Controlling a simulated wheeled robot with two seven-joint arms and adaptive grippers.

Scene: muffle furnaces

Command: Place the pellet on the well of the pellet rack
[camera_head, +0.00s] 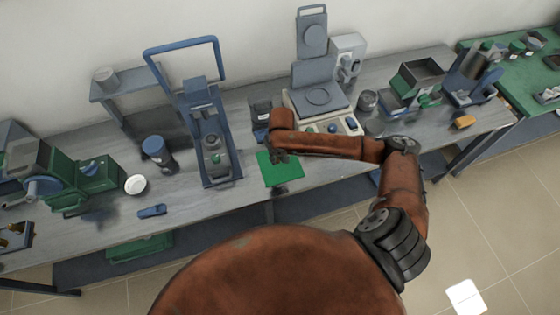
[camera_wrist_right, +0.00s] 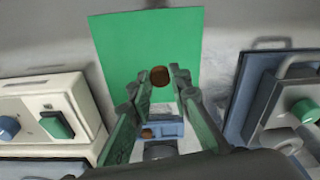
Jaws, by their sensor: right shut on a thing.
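My right gripper (camera_head: 281,156) hangs over the workbench beside a green mat. In the right wrist view its two green fingers (camera_wrist_right: 159,80) are closed on a small brown pellet (camera_wrist_right: 159,75) at their tips. A blue block (camera_wrist_right: 172,130), which looks like the pellet rack, shows between the fingers, lower in that view. A second brown pellet (camera_wrist_right: 147,133) sits at this block. The held pellet appears over the green mat (camera_wrist_right: 145,40), apart from the block. In the head view the pellets and block cannot be made out. My left gripper is not in view.
A blue-framed press (camera_head: 210,130) stands left of the green mat (camera_head: 288,178). A pale device with knobs (camera_head: 335,124) stands right of it, near my forearm. A dark box (camera_head: 261,110) stands behind the gripper. The bench front left of the mat has a blue item (camera_head: 152,211).

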